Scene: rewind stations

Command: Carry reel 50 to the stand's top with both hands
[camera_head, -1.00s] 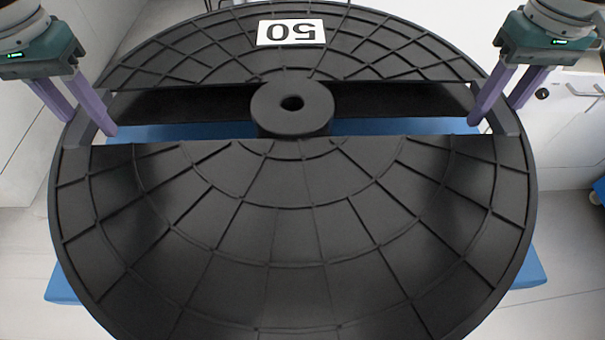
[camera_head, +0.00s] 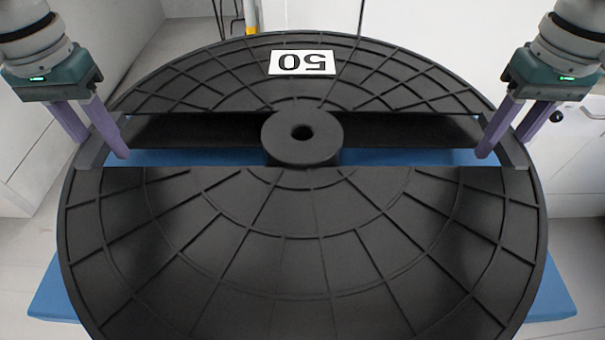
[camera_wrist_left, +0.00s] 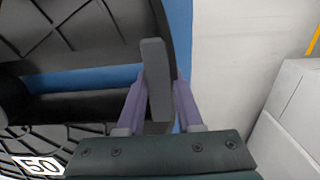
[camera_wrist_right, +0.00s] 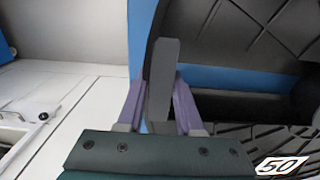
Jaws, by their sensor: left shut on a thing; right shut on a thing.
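Reel 50 (camera_head: 300,240) is a large black disc with raised ribs, a slot across it and a round hub with a hole in the middle. Its white label reading 50 (camera_head: 301,63) is upside down at the far side. My left gripper (camera_head: 122,150) is shut on the bar at the reel's left rim, which also shows in the left wrist view (camera_wrist_left: 155,80). My right gripper (camera_head: 484,150) is shut on the bar at the right rim, also seen in the right wrist view (camera_wrist_right: 162,85). The stand's top cannot be made out.
A blue surface (camera_head: 548,300) lies below the reel and shows at both sides and through the slot. White cabinets (camera_head: 575,165) stand at the right. A yellow post (camera_head: 251,15) and dark cables are behind the reel. Pale floor (camera_head: 25,260) is open at the left.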

